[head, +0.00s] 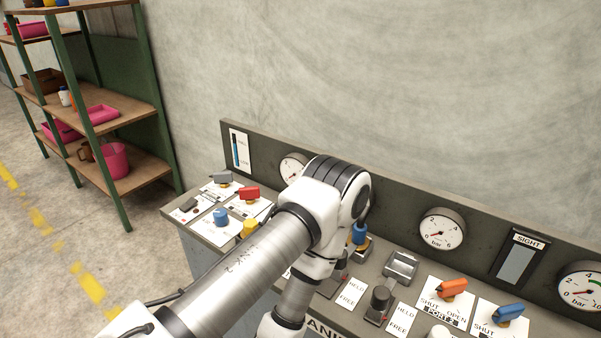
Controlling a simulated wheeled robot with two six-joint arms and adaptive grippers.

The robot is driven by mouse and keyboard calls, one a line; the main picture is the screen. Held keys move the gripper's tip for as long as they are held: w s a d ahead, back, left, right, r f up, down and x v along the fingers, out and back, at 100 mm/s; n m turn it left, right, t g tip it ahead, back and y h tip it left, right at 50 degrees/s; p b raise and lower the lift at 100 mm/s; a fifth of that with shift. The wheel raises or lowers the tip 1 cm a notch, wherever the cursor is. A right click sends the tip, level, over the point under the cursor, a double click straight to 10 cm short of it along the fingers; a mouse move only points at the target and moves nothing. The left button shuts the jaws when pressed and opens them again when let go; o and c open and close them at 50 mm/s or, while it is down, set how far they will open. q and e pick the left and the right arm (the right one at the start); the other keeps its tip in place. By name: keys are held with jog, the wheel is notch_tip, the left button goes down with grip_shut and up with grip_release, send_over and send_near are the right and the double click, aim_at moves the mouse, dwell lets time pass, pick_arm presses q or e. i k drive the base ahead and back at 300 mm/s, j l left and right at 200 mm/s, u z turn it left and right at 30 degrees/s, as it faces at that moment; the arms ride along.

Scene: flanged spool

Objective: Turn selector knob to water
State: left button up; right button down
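A control panel (400,235) carries several knobs and handles. No label reading "water" is legible, so I cannot tell which one is the selector knob. At the left end are a grey knob (222,178), a red knob (249,193), a blue knob (220,216) and a yellow knob (249,228). A blue part on a brass-coloured base (359,238) is partly hidden behind my arm. One white arm of mine enters from the lower left, bends over the panel and leaves at the bottom edge. It hides part of the panel's middle. Neither gripper shows.
Right of my arm are black levers (380,299) marked HELD and FREE, an orange handle (453,287) and a blue handle (508,312). Pressure gauges (442,228) line the panel's back. A shelf (120,125) stands at the left; the floor before it is clear.

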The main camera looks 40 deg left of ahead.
aim_at(220, 215)
jog(key=u, duration=1.85)
jog(key=i+j+z, duration=0.1)
jog(key=j+z, duration=0.3)
jog(key=j, duration=0.25)
jog(key=j+z, duration=0.35)
jog(key=j, duration=0.35)
